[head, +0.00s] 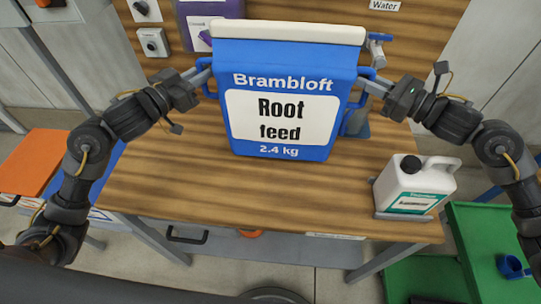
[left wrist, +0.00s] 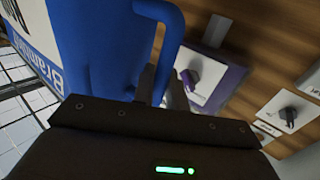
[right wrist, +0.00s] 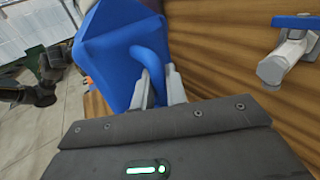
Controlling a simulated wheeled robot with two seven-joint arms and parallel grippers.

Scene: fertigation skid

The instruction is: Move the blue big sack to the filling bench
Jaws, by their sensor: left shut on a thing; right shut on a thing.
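The blue big sack (head: 283,155), labelled "Brambloft Root feed 2.4 kg" with a white top band, is upright over the wooden filling bench (head: 160,185). I cannot tell whether its base touches the bench top. My left gripper (head: 203,78) is shut on the sack's left handle, and the blue handle shows close up in the left wrist view (left wrist: 165,40). My right gripper (head: 368,82) is shut on the right handle, seen between its fingers in the right wrist view (right wrist: 150,70).
A white jug (head: 413,185) with a green label stands on a small grey tray at the bench's right front. A green surface (head: 490,235) lies right, an orange one (head: 30,160) left.

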